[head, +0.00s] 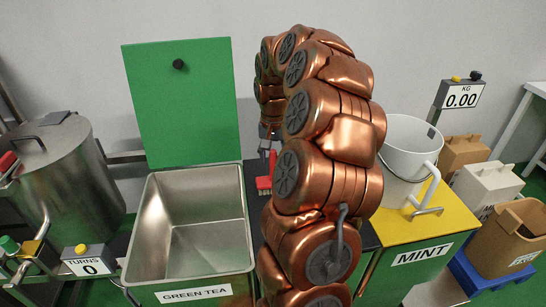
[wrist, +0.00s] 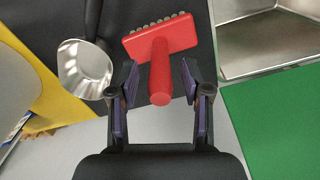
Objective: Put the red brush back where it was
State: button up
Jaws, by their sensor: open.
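The red brush (wrist: 160,50) is in the wrist view, on the dark counter (wrist: 196,13), with its bristles along the far edge of its head. Its handle points toward my gripper (wrist: 161,90). The fingers are open, one on each side of the handle end, with gaps showing on both sides. In the head view part of the red brush (head: 264,184) shows just left of my copper arm, which hides the rest. My gripper (head: 268,148) is partly hidden behind the arm there.
A metal scoop (wrist: 84,68) lies left of the brush in the wrist view. The steel green tea bin (head: 205,190), with its raised green lid (head: 182,105), stands left of my arm. A white bucket (head: 405,150) stands on the yellow mint lid (head: 440,215) at the right.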

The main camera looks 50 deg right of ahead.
notch_tip(320, 180, up, 12)
jog(key=b, duration=0.2)
jog(key=shift+r, duration=0.15)
dwell(0.4)
jog(key=shift+a, duration=0.1)
jog(key=s+a+f+n, duration=0.1)
jog(key=s+a+n, duration=0.25)
jog(key=a, duration=0.75)
jog(key=s+a+f+n, duration=0.2)
jog(key=a+n, duration=0.2)
jog(key=a, duration=0.7)
jog(key=s+a+f+n, duration=0.1)
jog(key=s+a+f, duration=0.2)
jog(key=s, duration=0.3)
jog(key=s+a+f+n+g, duration=0.1)
jog(key=s+a+f, duration=0.2)
jog(key=s, duration=0.3)
jog(key=s+a+f+n, duration=0.1)
jog(key=s+a+f, duration=0.2)
jog(key=s, duration=0.3)
jog(key=shift+a+f+g, duration=0.25)
jog(key=shift+a+g, duration=0.15)
jog(key=shift+a, duration=0.2)
jog(key=shift+s+n, duration=0.1)
jog(key=shift+n, duration=0.15)
